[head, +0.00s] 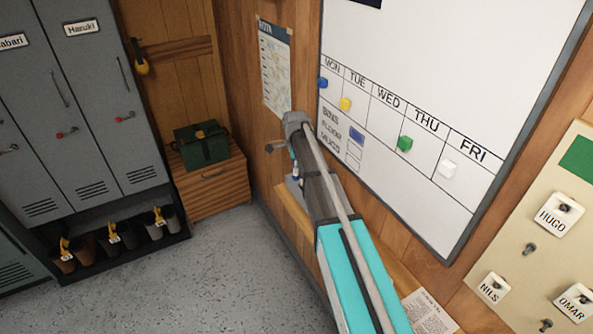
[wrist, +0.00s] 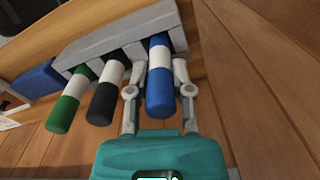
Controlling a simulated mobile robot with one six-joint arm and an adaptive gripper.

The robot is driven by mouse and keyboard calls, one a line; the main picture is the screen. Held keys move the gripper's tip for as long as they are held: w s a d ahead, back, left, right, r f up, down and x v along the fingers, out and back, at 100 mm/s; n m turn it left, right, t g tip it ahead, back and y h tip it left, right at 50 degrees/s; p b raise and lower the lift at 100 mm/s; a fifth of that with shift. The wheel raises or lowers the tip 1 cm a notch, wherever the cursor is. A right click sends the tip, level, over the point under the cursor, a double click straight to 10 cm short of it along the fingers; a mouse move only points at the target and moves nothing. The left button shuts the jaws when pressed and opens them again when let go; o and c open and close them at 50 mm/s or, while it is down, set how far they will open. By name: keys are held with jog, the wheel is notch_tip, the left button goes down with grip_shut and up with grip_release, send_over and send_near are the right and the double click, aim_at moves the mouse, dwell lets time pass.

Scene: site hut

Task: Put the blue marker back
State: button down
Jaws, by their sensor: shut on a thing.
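The blue marker (wrist: 160,90), blue with a white band, is between the fingers of my gripper (wrist: 160,74) in the wrist view. My gripper is shut on it. The marker's far end meets the grey rack (wrist: 118,38); I cannot tell how deep it sits. A green marker (wrist: 68,107) and a black marker (wrist: 105,97) stick out of the rack to its left. In the head view, part of the grey rack (head: 293,187) shows on the wooden ledge beside my arm, which hides most of the gripper area.
The whiteboard (head: 400,90) with coloured magnets hangs above the wooden ledge (wrist: 75,45). A blue block (wrist: 37,80) lies on the ledge beside the rack. A paper sheet (head: 429,312) lies further along. Grey lockers (head: 85,120) and a wooden chest (head: 213,188) stand at left.

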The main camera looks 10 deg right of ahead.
jog(key=shift+f, duration=0.25)
jog(key=c, duration=0.5)
grip_release()
jog(key=shift+r, duration=0.1)
notch_tip(320, 180, up, 12)
jog(key=p, duration=1.2)
jog(key=shift+r, duration=0.15)
dwell(0.5)
